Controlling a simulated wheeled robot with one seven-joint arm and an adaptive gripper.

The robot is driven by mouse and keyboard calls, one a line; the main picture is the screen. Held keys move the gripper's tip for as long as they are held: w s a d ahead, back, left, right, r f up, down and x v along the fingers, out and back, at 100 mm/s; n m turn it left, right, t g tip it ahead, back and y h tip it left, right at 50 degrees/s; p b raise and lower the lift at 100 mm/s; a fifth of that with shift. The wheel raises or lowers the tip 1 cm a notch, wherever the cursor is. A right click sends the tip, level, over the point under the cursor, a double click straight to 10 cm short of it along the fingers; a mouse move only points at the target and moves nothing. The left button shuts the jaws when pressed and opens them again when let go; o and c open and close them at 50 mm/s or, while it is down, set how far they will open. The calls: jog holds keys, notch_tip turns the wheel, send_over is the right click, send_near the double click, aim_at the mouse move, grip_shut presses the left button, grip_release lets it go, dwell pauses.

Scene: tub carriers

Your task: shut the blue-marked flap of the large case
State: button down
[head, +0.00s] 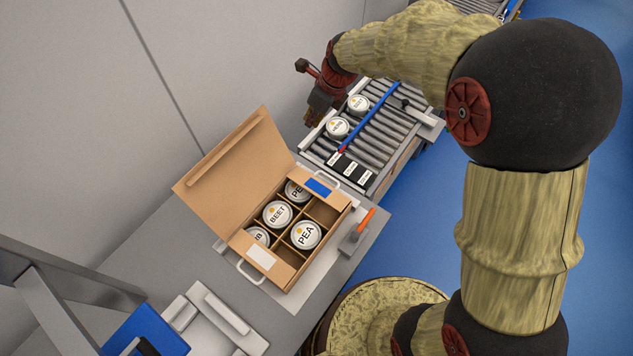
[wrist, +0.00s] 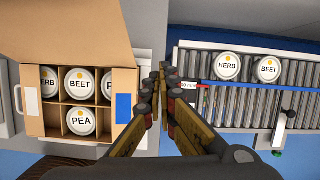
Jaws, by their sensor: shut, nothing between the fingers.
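The large case (head: 291,273) is an open brown carton on a grey table, with dividers and white-lidded tubs inside. Its blue-marked flap (head: 325,188) is at the end toward the conveyor and looks folded inward, partly covering a PEA tub. I cannot tell whether it lies fully flat. It also shows in the wrist view (wrist: 123,107). The white-marked flap (head: 262,256) at the other end also looks folded in. The big lid (head: 235,160) stands open. My gripper (wrist: 166,75) is shut and empty, above and just beyond the blue-marked end, apart from the flap.
A roller conveyor (head: 385,135) carries HERB (head: 338,128) and BEET (head: 359,104) tubs, with a blue bar (head: 370,118) across it. A grey wall rises behind the lid. Blue floor is clear at right.

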jog(key=s+d+g+h, duration=0.1)
jog(key=s+d+g, duration=0.3)
jog(key=s, duration=0.6)
jog(key=m+b, duration=0.1)
jog(key=b, duration=0.2)
send_near(314, 193)
jog(key=shift+g, duration=0.3)
jog(key=x, duration=0.4)
jog(key=w+x, duration=0.1)
jog(key=x, duration=0.1)
jog(key=shift+f, duration=0.5)
jog(key=shift+s+h+p, duration=0.2)
jog(key=shift+h+p, duration=0.1)
jog(key=shift+p, duration=0.4)
jog(key=shift+s+a+f+p, duration=0.2)
jog(key=shift+a+f+p, duration=0.05)
jog(key=shift+p, duration=0.55)
jog(key=shift+f, duration=0.4)
jog(key=shift+r+p, duration=0.15)
jog(key=shift+p, duration=0.15)
